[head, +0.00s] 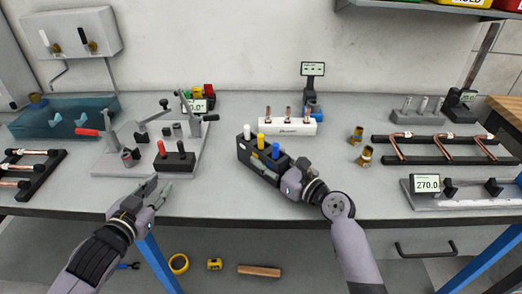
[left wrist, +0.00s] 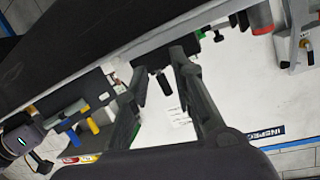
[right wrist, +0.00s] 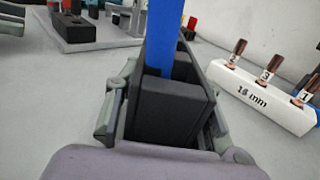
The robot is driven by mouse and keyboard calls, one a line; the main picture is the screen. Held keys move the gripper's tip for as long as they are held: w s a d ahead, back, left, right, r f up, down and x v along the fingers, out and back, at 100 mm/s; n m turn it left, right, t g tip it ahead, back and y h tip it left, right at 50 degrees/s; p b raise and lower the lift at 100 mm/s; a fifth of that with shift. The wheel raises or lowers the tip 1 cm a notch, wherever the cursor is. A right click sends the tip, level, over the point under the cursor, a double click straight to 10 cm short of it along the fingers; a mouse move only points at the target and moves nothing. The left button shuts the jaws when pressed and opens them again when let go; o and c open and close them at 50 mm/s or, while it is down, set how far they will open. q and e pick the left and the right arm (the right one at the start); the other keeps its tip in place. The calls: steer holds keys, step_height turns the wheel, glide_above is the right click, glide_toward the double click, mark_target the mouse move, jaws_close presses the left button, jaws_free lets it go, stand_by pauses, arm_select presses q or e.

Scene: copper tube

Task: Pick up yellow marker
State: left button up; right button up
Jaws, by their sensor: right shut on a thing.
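The yellow marker (head: 261,141) stands upright in a black holder (head: 250,158), between a white marker (head: 246,131) and a blue marker (head: 276,150). The yellow marker also shows small in the left wrist view (left wrist: 84,111). My right gripper (head: 284,178) is shut on the near end of the black holder. In the right wrist view its fingers (right wrist: 165,115) flank the holder (right wrist: 168,108), and the blue marker (right wrist: 166,40) rises in front; the yellow marker cannot be made out there. My left gripper (head: 161,187) is open and empty over the table's front edge, left of the holder.
A grey fixture plate (head: 110,163) with red-handled parts lies behind my left gripper. A white tube stand (head: 288,127) stands behind the holder. Brass fittings (head: 364,156) and a rack of copper tubes (head: 430,141) are to the right. The table between my grippers is clear.

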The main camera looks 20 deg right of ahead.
mark_target(259, 144)
arm_select(q)
steer(key=s+d+r+m+g+h, duration=0.1)
steer(key=s+d+r+h, duration=0.2)
steer(key=d, duration=0.6)
steer(key=s+d+r+m+g+h, duration=0.15)
steer(key=d+r+h, duration=0.25)
steer(key=d, duration=0.5)
steer(key=shift+t, duration=0.25)
steer(key=shift+x, duration=5.55)
steer(key=shift+d+f, duration=0.1)
steer(key=shift+f, duration=0.05)
steer(key=shift+s, duration=0.1)
steer(key=shift+c, duration=0.6)
jaws_close()
